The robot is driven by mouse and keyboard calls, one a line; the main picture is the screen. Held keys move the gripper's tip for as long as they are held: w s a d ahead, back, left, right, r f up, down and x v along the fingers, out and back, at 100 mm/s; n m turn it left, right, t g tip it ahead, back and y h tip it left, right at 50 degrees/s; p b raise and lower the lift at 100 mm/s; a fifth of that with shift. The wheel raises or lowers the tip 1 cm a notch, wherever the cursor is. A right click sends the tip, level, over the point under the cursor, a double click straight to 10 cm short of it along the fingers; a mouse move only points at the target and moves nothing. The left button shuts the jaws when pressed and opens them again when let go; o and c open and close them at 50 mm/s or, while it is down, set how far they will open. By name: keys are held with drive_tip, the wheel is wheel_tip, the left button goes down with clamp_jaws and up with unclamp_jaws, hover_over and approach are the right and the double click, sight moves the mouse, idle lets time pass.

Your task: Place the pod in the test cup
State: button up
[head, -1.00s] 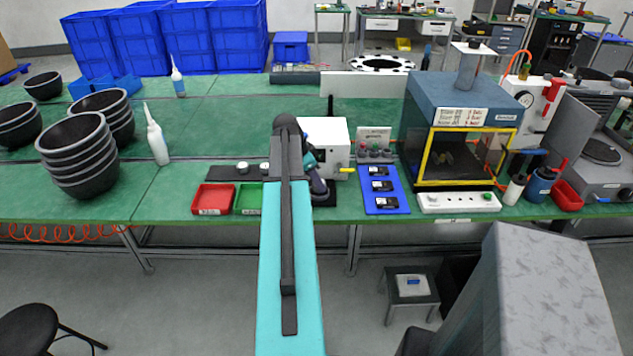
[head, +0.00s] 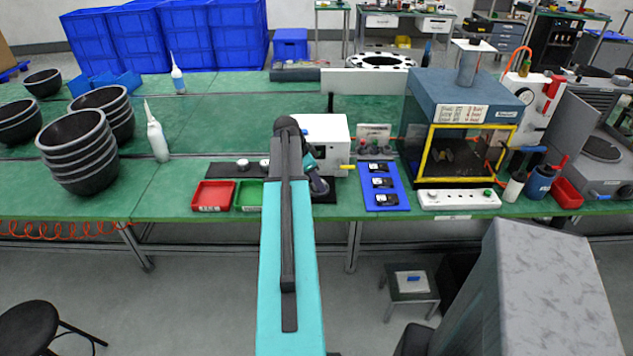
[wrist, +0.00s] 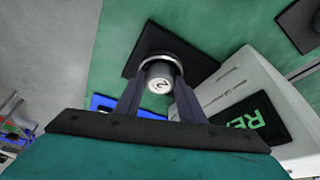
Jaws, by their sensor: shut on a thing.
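Just beyond the pod is a silver ring (wrist: 158,57), apparently the test cup's rim, over a black square plate (wrist: 185,52). The pod lines up with the ring; I cannot tell whether it is above it or inside. Beside the plate is a white tester box (wrist: 235,88) with green letters on a dark display. The tester also shows in the head view (head: 328,130), where my arm hides the gripper, pod and cup.
Left of my arm are a red tray (head: 213,196), a green tray (head: 248,197) and a dark strip with white round pieces (head: 243,164). To the right are a blue mat (head: 396,180) with small black devices and a yellow-framed chamber (head: 465,95). Stacked bowls (head: 78,155) stand left.

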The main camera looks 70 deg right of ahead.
drive_tip(key=shift+a+f, duration=0.1)
drive_tip(key=shift+f, duration=0.25)
drive_tip(key=o, duration=1.1)
drive_tip(key=shift+a+f, duration=0.15)
drive_tip(key=shift+r, duration=0.6)
drive_tip(key=b+v, duration=0.2)
drive_tip(key=v, duration=1)
drive_tip(key=shift+d+r, duration=0.25)
drive_tip(key=shift+d, duration=0.1)
drive_tip(key=shift+s, duration=0.15)
